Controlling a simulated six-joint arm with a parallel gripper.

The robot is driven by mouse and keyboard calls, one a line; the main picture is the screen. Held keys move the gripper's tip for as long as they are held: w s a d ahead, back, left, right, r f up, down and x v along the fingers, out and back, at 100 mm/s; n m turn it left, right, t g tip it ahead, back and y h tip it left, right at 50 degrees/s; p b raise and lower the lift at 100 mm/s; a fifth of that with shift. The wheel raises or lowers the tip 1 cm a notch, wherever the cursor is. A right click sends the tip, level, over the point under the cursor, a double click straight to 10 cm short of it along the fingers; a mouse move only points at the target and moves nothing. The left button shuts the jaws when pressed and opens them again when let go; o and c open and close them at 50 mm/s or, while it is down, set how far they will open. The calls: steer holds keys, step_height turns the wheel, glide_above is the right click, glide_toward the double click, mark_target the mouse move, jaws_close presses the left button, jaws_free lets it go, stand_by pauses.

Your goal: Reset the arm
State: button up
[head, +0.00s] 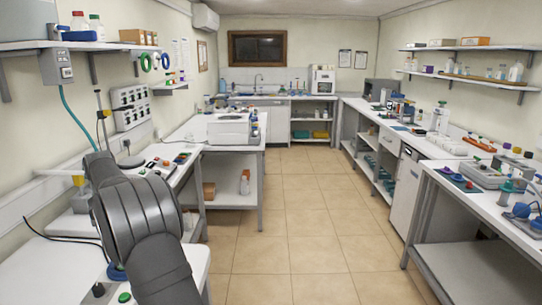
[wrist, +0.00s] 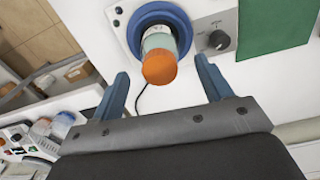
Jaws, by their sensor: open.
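My gripper (wrist: 162,68) is open in the wrist view, with its two blue fingers spread apart and nothing clamped between them. A small container with an orange cap (wrist: 159,70) and a pale green body shows between the fingertips, apart from both fingers. It stands in a blue ring (wrist: 187,20) on a white device (wrist: 222,22) with a black knob (wrist: 219,39). In the head view my arm fills the lower left and hides my gripper. Part of a blue base (head: 117,273) shows beside the arm.
A green panel (wrist: 275,25) lies right of the device in the wrist view. In the head view a left bench (head: 50,268) is close to my arm, under a wall shelf (head: 75,45). A right bench (head: 480,205) holds lab gear. The tiled floor (head: 290,220) between is clear.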

steer(key=w+d+r, duration=0.2)
steer(key=d+r, duration=0.5)
steer(key=d, duration=0.4)
steer(key=s+a+f, duration=0.3)
steer(key=s+a, duration=0.2)
steer(key=s, duration=0.8)
steer(key=s+a+f, duration=0.3)
steer(key=s+a, duration=0.2)
steer(key=s, duration=0.8)
steer(key=s+a+f, duration=0.3)
steer(key=s+a, duration=0.2)
steer(key=s, duration=0.8)
steer(key=shift+s, duration=0.15)
steer(key=shift+o, duration=0.2)
